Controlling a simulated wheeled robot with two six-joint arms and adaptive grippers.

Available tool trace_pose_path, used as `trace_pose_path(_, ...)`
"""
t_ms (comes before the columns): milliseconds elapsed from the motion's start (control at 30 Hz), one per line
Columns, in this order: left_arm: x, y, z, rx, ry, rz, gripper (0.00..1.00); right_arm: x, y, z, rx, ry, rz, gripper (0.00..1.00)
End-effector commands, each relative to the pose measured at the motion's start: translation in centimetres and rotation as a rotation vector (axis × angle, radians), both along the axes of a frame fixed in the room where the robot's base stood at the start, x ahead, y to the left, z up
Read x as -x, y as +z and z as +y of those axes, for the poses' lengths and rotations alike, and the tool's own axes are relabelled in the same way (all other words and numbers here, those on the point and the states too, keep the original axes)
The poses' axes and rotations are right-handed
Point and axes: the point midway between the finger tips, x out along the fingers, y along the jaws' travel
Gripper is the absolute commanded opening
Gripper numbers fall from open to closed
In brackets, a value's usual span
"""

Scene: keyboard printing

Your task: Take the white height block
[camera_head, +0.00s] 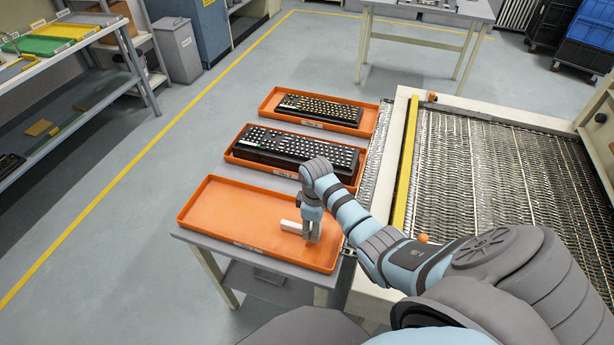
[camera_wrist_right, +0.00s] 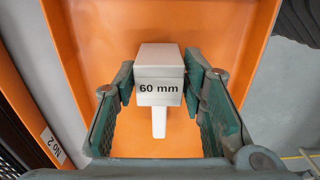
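The white height block (camera_head: 290,226) is in the nearest orange tray (camera_head: 225,203), toward its right front part. In the right wrist view the block (camera_wrist_right: 160,75) is marked "60 mm", with a narrower white bar below the marked face. My right gripper (camera_head: 311,237) points down into the tray at the block. In the right wrist view its green-padded fingertips (camera_wrist_right: 160,84) press in on both sides of the block. I cannot tell whether the block rests on the tray floor. My left gripper is not in view.
Two more orange trays hold dark keyboards, one in the middle tray (camera_head: 294,150) and one in the far tray (camera_head: 320,109). A metal mesh conveyor (camera_head: 480,170) with a yellow edge bar (camera_head: 406,165) stands to the right. The nearest tray's left part is bare.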

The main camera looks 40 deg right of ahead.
Motion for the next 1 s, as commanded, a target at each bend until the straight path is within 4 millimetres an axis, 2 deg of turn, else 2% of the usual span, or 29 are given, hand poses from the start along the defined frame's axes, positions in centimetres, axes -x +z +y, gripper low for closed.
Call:
trace_pose_path(33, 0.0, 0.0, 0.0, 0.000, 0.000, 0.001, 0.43, 0.0, 0.0, 0.0, 0.000, 0.000, 0.000, 0.25)
trace_pose_path(200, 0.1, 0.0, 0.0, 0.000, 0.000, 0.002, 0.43, 0.0, 0.0, 0.0, 0.000, 0.000, 0.000, 0.00)
trace_pose_path(567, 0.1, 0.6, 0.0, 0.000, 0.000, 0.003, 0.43, 0.0, 0.6, 0.0, 0.000, -0.001, 0.000, 0.00)
trace_pose_path(833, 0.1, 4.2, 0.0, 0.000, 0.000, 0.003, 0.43, 0.1, 3.7, -0.1, 0.000, -0.003, -0.001, 0.00)
trace_pose_path(967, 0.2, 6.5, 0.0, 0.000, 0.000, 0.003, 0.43, -0.2, 6.8, 0.2, 0.000, 0.004, -0.001, 0.00)
trace_pose_path(1000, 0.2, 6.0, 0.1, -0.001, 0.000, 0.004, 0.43, -0.5, 7.3, 0.5, -0.001, 0.011, -0.005, 0.00)
